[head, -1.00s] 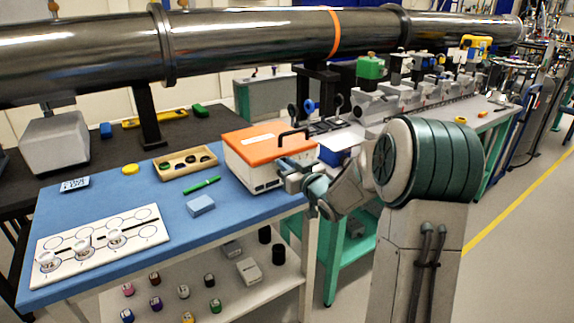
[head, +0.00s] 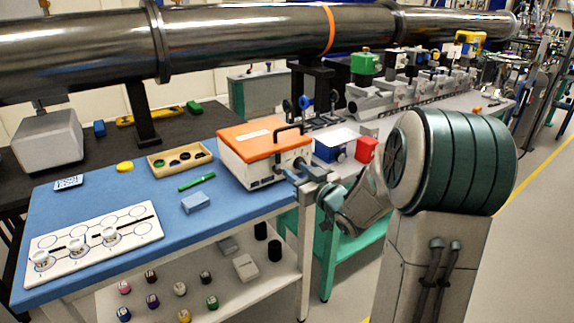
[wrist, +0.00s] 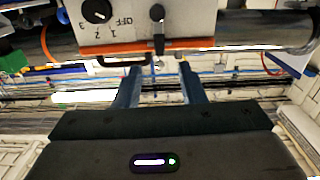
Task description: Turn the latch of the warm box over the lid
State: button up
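The warm box (head: 256,170) is a white case with an orange lid (head: 250,139), which is down, and a black handle. It stands at the right end of the blue bench top. In the wrist view the box front (wrist: 190,18) appears upside down, with a black dial. The dark latch (wrist: 158,30) sits beside the dial, and its lower end in the picture overlaps the orange lid edge. My gripper (wrist: 161,68) is open and empty. Its two blue fingers lie on either side of the latch's line, just short of it. The gripper (head: 298,178) is at the box's right side in the head view.
A red block (head: 366,149) and a blue box (head: 334,147) stand behind my arm. A green pen (head: 197,182), a light blue block (head: 196,203) and a wooden tray (head: 156,171) lie left of the box. The dark beam pipe (head: 230,40) runs above.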

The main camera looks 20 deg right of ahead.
jog(key=v, duration=0.6)
jog(key=shift+s, duration=0.2)
